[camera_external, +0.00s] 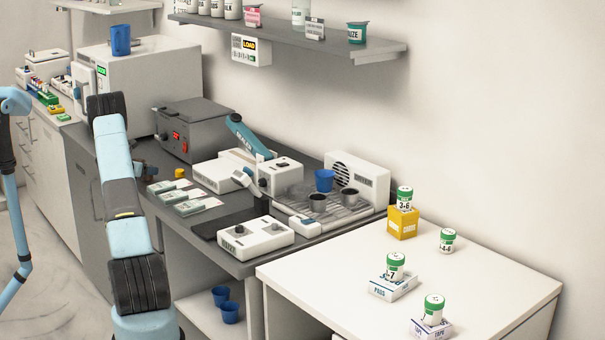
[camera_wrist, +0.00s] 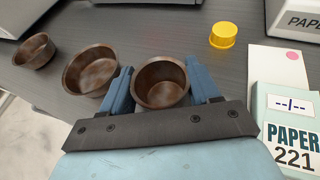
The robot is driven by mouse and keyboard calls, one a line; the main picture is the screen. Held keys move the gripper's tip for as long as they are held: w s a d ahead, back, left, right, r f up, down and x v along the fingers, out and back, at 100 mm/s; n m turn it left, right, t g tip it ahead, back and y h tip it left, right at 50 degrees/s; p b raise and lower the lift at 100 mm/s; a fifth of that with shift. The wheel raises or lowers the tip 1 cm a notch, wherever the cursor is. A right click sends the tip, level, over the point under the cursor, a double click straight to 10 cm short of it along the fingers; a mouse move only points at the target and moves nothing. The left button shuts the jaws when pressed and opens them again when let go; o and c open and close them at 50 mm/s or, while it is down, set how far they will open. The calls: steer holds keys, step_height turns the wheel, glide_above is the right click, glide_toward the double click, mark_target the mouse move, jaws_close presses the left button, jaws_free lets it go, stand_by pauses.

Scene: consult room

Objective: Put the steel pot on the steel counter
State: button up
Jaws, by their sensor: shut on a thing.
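My gripper (camera_wrist: 158,76) is shut on a round brownish metal pot (camera_wrist: 162,94), with one blue finger on each side of it. The pot is upright with its open mouth up. I cannot tell whether its base touches the dark grey counter (camera_wrist: 205,80) below. Two similar pots stand to the left in the wrist view, a near one (camera_wrist: 90,72) beside my left finger and a smaller-looking one (camera_wrist: 34,50). In the external view my arm largely hides my gripper and these pots; the counter (camera_external: 262,262) shows there too.
A yellow cap (camera_wrist: 223,36) stands beyond the held pot, and a paper box (camera_wrist: 290,125) is at the right. A white table (camera_external: 330,275) adjoins the counter.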

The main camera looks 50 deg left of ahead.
steer(key=o, duration=1.2)
steer(key=shift+c, duration=0.2)
steer(key=shift+r, duration=0.1)
